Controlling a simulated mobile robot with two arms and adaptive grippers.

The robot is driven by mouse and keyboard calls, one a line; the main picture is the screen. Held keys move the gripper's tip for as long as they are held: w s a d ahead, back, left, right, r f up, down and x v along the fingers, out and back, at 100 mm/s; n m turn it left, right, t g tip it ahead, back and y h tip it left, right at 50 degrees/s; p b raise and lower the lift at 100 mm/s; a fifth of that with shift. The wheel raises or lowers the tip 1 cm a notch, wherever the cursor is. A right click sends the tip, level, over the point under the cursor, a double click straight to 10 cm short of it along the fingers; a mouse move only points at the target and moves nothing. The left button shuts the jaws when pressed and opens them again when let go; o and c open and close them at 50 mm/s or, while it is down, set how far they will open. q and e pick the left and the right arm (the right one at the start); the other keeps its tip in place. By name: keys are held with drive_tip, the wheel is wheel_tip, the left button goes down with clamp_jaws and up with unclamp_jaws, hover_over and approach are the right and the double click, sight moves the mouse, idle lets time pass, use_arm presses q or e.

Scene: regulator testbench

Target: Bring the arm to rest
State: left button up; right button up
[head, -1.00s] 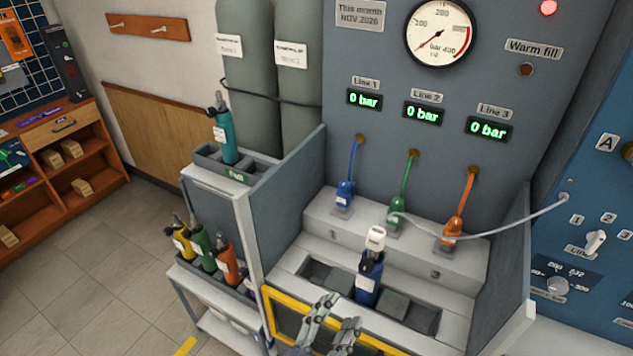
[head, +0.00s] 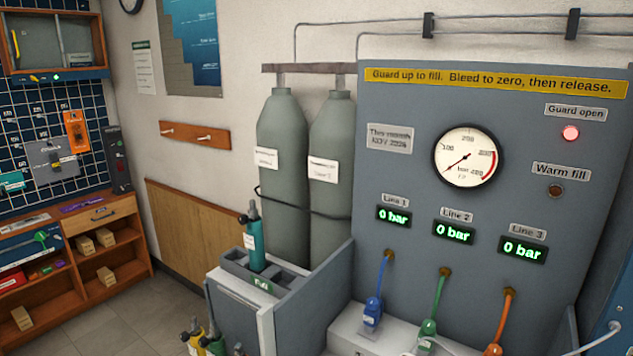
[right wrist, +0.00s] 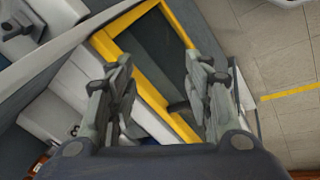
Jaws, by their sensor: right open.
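My right gripper (right wrist: 165,110) is open and empty in the right wrist view. It hangs over the yellow-framed guard (right wrist: 162,95) at the bench front, with nothing between its fingers. Neither gripper shows in the head view now. In the head view the test panel (head: 400,280) stands at the right, with a round gauge (head: 468,156) and three green displays that read 0 bar. A red lamp (head: 570,133) glows under the "Guard open" label. Blue, green and orange hoses (head: 505,318) hang below the displays.
A teal cylinder (head: 255,240) stands in the tray (head: 230,262) labelled Full. Yellow and green cylinders (head: 213,342) show partly below it. Two tall grey cylinders (head: 284,190) stand behind. A wooden shelf (head: 125,254) is at the left. Open floor (right wrist: 285,125) shows in the right wrist view.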

drive_tip(key=s+a+f+m+g+y, duration=0.1)
drive_tip(key=s+f, duration=0.1)
drive_tip(key=f, duration=1.1)
drive_tip(key=s+f+m+y, duration=0.1)
drive_tip(key=s+f+y, duration=0.15)
drive_tip(key=f, duration=1.05)
drive_tip(key=s+d+f+g+b, duration=0.1)
drive_tip(key=s+d+f, duration=0.1)
drive_tip(key=s+f, duration=1.2)
drive_tip(key=shift+s+d+f+g+h, duration=0.25)
drive_tip(key=shift+s+d+h, duration=0.2)
drive_tip(key=shift+s, duration=0.55)
